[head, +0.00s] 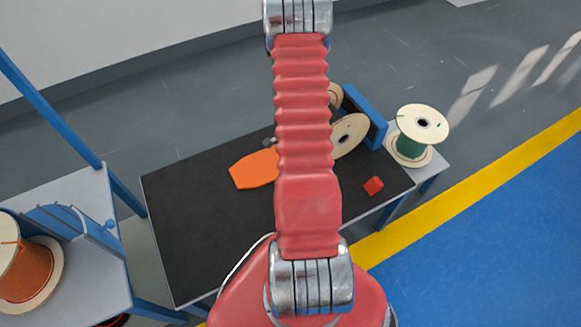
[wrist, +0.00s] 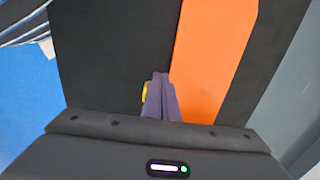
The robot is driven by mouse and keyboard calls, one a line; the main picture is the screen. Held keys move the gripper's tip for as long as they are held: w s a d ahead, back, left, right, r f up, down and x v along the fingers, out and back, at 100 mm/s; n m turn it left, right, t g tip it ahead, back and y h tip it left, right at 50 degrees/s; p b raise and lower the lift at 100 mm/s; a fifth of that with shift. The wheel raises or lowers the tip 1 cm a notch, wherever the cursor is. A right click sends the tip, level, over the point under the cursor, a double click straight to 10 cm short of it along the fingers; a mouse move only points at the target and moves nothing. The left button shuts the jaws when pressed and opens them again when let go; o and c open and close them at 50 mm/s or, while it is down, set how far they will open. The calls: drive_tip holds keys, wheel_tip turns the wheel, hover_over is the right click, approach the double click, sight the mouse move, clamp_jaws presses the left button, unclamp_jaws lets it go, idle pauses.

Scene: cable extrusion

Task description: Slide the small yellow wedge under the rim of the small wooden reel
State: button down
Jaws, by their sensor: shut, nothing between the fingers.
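In the wrist view my gripper (wrist: 161,76) is shut, its dark purple fingers pressed together with nothing between them. A small yellow piece (wrist: 145,92), which looks like the wedge, shows just left of the fingers and is partly hidden by them. I cannot tell whether they touch it. In the head view a wooden reel (head: 349,136) stands on edge on the black table top beside a blue bracket, partly covered by my red arm. I cannot tell if it is the small reel. The wedge and my gripper are hidden in the head view.
An orange board (head: 250,171) lies on the black table top (head: 190,225); it also shows right of my fingers in the wrist view (wrist: 208,60). A red block (head: 373,186) sits near the table's right end. A green-wound reel (head: 418,130) stands beyond. The table's left part is clear.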

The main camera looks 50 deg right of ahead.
drive_tip(key=shift+r, duration=0.7)
drive_tip(key=w+a+r+n+t, duration=0.1)
drive_tip(key=w+a+r+n, duration=0.25)
drive_tip(key=a+r, duration=0.45)
drive_tip(key=w+a+r+n+t+h, duration=0.1)
drive_tip(key=w+a+r+n, duration=0.25)
drive_tip(key=r, duration=0.75)
drive_tip(key=w+a+r+n+t, duration=0.15)
drive_tip(key=a+r+n, duration=0.35)
drive_tip(key=r, duration=0.5)
drive_tip(key=s+a+r+n, duration=0.3)
drive_tip(key=s+a+r, duration=0.1)
drive_tip(key=a, duration=0.3)
drive_tip(key=s+a+r+n+t, duration=0.1)
drive_tip(key=s+a+r+n, duration=0.3)
drive_tip(key=a+r, duration=0.2)
drive_tip(key=s+a+r+n+t+y, duration=0.1)
drive_tip(key=s+a+r+n, duration=0.3)
drive_tip(key=a, duration=0.3)
drive_tip(key=shift+a+r, duration=0.35)
drive_tip(key=shift+r, duration=0.05)
